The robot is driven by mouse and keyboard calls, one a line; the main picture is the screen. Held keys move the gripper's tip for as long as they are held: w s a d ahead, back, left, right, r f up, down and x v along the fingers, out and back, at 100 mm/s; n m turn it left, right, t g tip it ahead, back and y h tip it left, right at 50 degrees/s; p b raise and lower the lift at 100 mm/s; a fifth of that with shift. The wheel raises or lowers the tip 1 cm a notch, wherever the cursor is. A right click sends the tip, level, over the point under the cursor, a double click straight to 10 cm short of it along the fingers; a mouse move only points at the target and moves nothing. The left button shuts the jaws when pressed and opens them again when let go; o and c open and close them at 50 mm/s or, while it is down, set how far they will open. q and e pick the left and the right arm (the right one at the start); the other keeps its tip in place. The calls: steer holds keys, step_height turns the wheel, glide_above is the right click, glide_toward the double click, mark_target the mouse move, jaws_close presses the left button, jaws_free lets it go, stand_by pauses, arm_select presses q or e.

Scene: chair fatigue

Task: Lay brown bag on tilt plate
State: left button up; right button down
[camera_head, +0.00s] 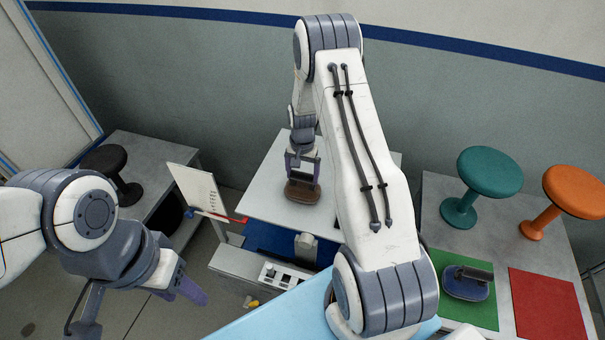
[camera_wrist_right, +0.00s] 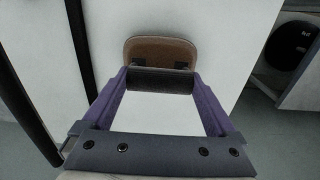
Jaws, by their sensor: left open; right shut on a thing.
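The brown bag (camera_head: 302,193) is at the white tilt plate (camera_head: 262,190), near its middle; I cannot tell if it touches the plate or hangs just above it. My right gripper (camera_head: 302,172) is over the bag and shut on its dark handle. In the right wrist view the handle lies between the purple fingers (camera_wrist_right: 160,82), and the brown body (camera_wrist_right: 160,48) shows beyond it against the white plate (camera_wrist_right: 225,25). My right arm hides part of the plate's right side. My left gripper (camera_head: 180,286) is open and empty at the lower left, away from the plate.
A blue bag (camera_head: 466,284) lies on a green mat (camera_head: 452,314), beside a red mat (camera_head: 546,305). Teal (camera_head: 488,175) and orange (camera_head: 573,192) stools stand on the right table. A white scale board (camera_head: 195,188) with a red pointer (camera_head: 232,219) and a control box (camera_head: 285,276) flank the plate.

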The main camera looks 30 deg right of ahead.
jaws_free()
steer(key=shift+r, duration=0.3)
step_height(320, 180, up, 11)
steer(key=b, duration=0.4)
steer(key=s+a+r+n, duration=0.2)
steer(key=a+r+n, duration=0.1)
steer(key=a, duration=0.4)
steer(key=s+a+r+n, duration=0.2)
steer(key=s+a+r, duration=0.1)
steer(key=a, duration=0.4)
steer(key=s+a+r+n, duration=0.1)
steer(key=s+a+n, duration=0.3)
steer(key=s, duration=0.4)
steer(key=s+a+r+n, duration=0.1)
steer(key=s+a+n, duration=0.3)
steer(key=s, duration=0.4)
steer(key=s+a+r+n+y, duration=0.1)
steer(key=s+a+n, duration=0.2)
steer(key=s+a, duration=0.2)
steer(key=s, duration=0.3)
steer(key=shift+s+a+r+n, duration=0.15)
steer(key=shift+a+n, duration=0.25)
